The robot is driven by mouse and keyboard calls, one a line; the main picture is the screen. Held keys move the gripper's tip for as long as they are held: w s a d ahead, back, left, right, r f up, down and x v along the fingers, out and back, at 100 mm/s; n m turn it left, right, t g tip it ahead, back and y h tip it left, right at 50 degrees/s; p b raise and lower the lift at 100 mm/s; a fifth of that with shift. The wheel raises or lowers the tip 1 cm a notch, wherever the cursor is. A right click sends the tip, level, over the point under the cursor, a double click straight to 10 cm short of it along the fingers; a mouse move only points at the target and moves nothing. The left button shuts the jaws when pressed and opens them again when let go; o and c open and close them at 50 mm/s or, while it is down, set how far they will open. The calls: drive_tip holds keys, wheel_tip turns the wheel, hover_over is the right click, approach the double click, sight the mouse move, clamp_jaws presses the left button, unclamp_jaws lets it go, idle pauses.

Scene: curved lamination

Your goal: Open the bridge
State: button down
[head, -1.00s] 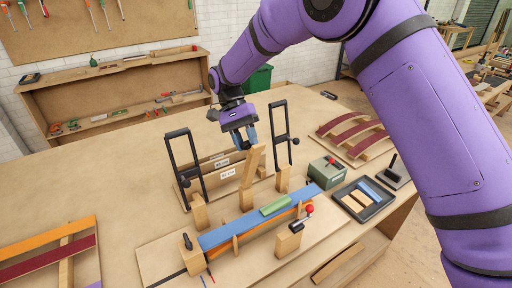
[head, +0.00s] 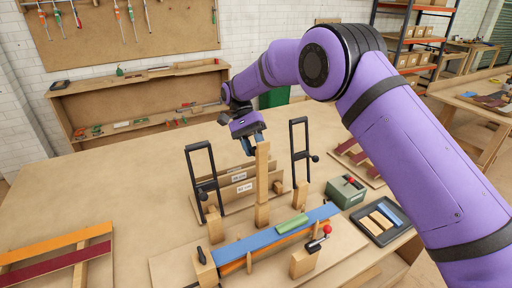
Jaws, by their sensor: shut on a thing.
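The bridge looks like the pale wooden bar (head: 262,172) that stands nearly upright on a wooden post (head: 262,214) behind the blue strip. My gripper (head: 254,143) is at the bar's upper end and shut on it; the jaws are small here and partly hidden by the bar. A blue strip (head: 245,242) lies across the jig, with an orange strip (head: 238,265) under it and a green piece (head: 292,224) on top.
Two black upright frames (head: 203,182) and (head: 300,152) stand left and right of the bar. A green box (head: 345,190) with a red knob and a black tray (head: 382,221) are to the right. A red-knobbed clamp (head: 314,245) stands in front. The table's left middle is clear.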

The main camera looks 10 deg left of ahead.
drive_tip(key=shift+s+a+f, duration=0.3)
drive_tip(key=shift+s+f, duration=0.1)
drive_tip(key=shift+f, duration=0.2)
drive_tip(key=c, duration=0.8)
unclamp_jaws()
drive_tip(key=shift+a, duration=0.1)
drive_tip(key=shift+w, duration=0.1)
drive_tip(key=shift+w+d+r, duration=0.1)
drive_tip(key=shift+w+d, duration=0.05)
drive_tip(key=shift+d, duration=0.05)
drive_tip(key=shift+r, duration=0.1)
drive_tip(key=shift+r, duration=0.25)
drive_tip(key=s+d+r, duration=0.2)
drive_tip(key=s+d, duration=0.1)
drive_tip(key=s, duration=0.4)
drive_tip(key=s+d+r, duration=0.2)
drive_tip(key=s+d, duration=0.1)
drive_tip(key=s, duration=0.4)
drive_tip(key=shift+s+d+r, duration=0.15)
drive_tip(key=shift+s+d, duration=0.05)
drive_tip(key=shift+s, duration=0.15)
